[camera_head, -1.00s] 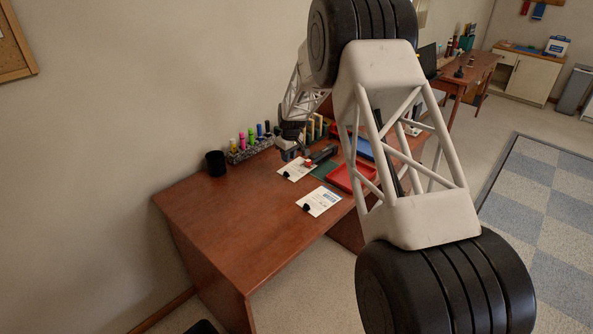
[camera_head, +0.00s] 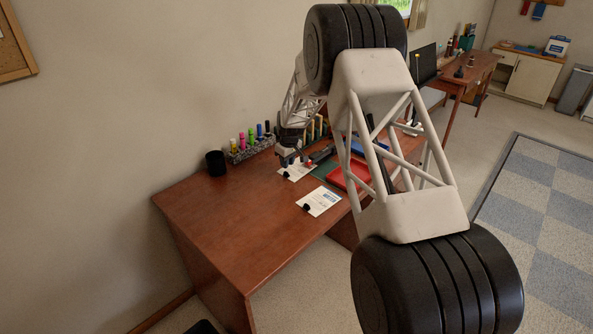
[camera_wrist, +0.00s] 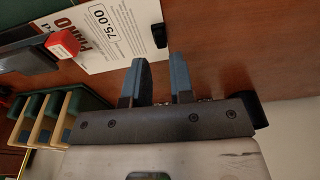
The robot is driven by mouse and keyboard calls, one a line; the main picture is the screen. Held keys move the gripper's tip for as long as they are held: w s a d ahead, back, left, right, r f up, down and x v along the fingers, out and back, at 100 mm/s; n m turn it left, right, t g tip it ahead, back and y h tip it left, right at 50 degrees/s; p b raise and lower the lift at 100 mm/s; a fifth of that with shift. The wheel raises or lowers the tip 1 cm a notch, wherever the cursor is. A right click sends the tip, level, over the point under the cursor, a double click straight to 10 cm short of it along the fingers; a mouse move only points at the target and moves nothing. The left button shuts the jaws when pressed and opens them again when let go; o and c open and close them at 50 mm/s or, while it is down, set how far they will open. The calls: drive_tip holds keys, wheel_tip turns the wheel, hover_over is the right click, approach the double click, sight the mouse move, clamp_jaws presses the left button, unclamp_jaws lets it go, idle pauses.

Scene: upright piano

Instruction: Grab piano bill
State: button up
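The piano bill (camera_wrist: 105,38) is a white sheet with "PIANO" and "75.00" printed on it, lying on the brown desk. In the head view the bill (camera_head: 297,173) is partly hidden beneath my gripper (camera_head: 287,161). A small black clip (camera_wrist: 159,36) sits at the bill's edge in the wrist view. My gripper (camera_wrist: 159,80) is open, its two blue-grey fingers apart with nothing between them. The fingertips are close to the clip and the bill's edge; I cannot tell how high they are above the desk.
Another white sheet (camera_head: 320,201) with a black clip lies nearer the desk's front. A dark tool with a red part (camera_wrist: 62,44) overlaps the bill. A red tray (camera_head: 347,177), marker rack (camera_head: 250,148) and black cup (camera_head: 215,163) stand nearby. The desk's left side is clear.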

sight(286, 172)
drive_tip(key=shift+w+a+f, duration=0.1)
drive_tip(key=shift+f, duration=1.2)
drive_tip(key=shift+w+a+f, duration=0.1)
drive_tip(key=shift+f, duration=1.15)
drive_tip(key=shift+c, duration=0.2)
clamp_jaws()
